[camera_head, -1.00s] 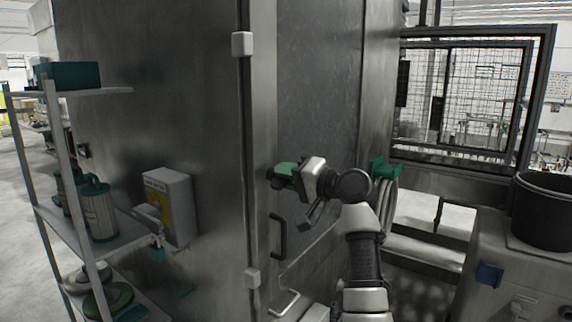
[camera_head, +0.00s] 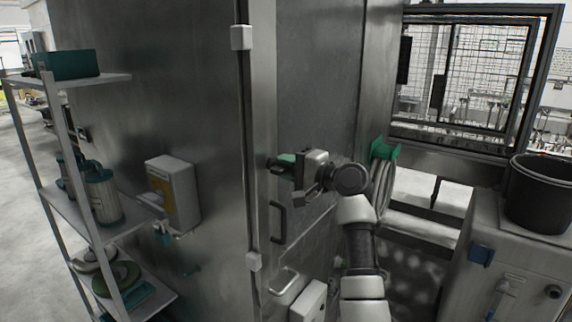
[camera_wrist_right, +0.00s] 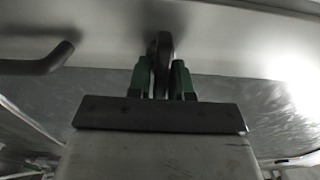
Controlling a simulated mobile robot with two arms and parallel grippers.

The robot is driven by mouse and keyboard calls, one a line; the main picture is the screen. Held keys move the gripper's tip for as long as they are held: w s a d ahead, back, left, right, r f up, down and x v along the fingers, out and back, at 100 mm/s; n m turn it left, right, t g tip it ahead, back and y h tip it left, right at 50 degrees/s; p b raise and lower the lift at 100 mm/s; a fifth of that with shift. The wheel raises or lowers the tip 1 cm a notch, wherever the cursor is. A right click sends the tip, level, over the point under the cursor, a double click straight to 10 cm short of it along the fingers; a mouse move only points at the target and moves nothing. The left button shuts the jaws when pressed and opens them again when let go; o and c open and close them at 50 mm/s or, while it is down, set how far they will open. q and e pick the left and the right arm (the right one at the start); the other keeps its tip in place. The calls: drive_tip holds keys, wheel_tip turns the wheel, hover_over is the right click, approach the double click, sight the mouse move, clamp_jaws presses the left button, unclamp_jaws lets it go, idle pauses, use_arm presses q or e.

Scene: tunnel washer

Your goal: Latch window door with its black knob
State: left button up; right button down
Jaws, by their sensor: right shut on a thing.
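The steel door (camera_head: 312,85) is a tall grey panel with pale hinges at its left edge. My right gripper (camera_head: 278,164) is at the door's left part, above a black bar handle (camera_head: 278,222). In the right wrist view, a dark knob (camera_wrist_right: 163,52) stands between the green-padded fingers of the right gripper (camera_wrist_right: 162,82), which are shut on it. In the head view the gripper hides most of the knob. The latch itself cannot be made out. My left gripper is not in view.
A shelf rack (camera_head: 105,232) with canisters stands at the left. A white box (camera_head: 172,193) is on the steel wall. A meshed window frame (camera_head: 470,80) and a black bucket (camera_head: 540,195) are at the right. A curved metal handle (camera_head: 283,281) is low on the door.

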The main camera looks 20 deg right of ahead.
drive_tip(key=c, duration=1.2)
unclamp_jaws()
drive_tip(key=shift+d, duration=0.1)
drive_tip(key=shift+o, duration=0.2)
drive_tip(key=shift+s+d+f, duration=0.1)
drive_tip(key=shift+s+d, duration=0.1)
drive_tip(key=shift+s, duration=0.05)
drive_tip(key=b+v, duration=0.4)
drive_tip(key=v, duration=0.6)
